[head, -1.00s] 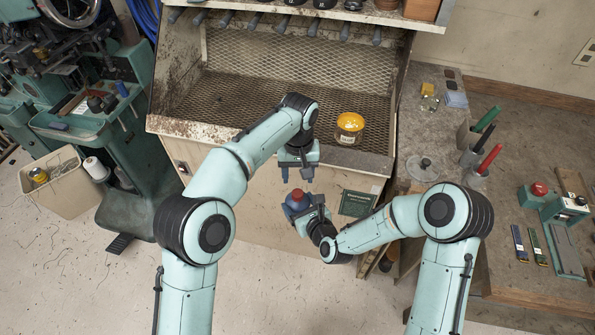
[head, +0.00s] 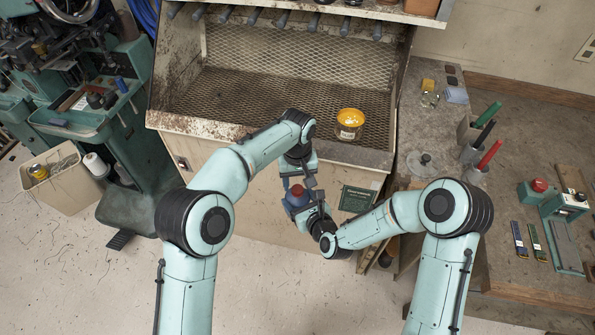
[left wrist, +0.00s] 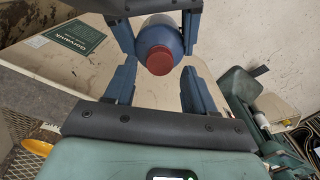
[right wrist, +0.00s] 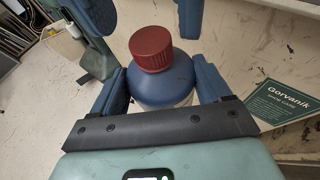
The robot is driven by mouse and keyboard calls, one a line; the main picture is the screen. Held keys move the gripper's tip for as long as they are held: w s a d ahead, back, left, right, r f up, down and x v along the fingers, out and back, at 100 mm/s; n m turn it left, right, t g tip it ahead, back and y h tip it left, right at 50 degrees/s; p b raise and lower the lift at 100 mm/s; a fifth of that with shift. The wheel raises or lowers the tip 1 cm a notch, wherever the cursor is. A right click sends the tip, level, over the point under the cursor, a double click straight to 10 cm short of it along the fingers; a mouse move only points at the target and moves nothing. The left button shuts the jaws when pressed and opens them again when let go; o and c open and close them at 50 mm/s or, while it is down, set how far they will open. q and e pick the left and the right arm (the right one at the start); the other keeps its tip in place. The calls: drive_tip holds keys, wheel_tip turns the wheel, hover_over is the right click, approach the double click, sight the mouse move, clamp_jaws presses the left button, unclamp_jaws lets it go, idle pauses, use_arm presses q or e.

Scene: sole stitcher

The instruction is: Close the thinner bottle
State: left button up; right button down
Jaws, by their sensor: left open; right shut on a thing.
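The thinner bottle is blue with a pale lower part (right wrist: 165,87). It is upright, and a red cap (right wrist: 151,48) sits on its neck; how tight the cap is I cannot tell. In the head view the bottle (head: 295,202) is in front of the bench. My right gripper (head: 308,209) is shut on the bottle's body from the right. My left gripper (head: 298,186) is open just above, its fingers pointing down on either side of the cap. In the left wrist view the cap (left wrist: 159,60) lies between the fingertips; I see no contact.
A yellow-topped jar (head: 349,124) stands on the mesh bench (head: 270,105) behind the grippers. A green sign (head: 357,199) is on the bench front. A worktable (head: 425,140) with tools stands at the right, and a green machine (head: 130,130) at the left.

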use_arm(q)
drive_tip(key=shift+f, duration=1.1)
clamp_jaws()
drive_tip(key=m, duration=0.8)
drive_tip(key=shift+o, duration=0.7)
unclamp_jaws()
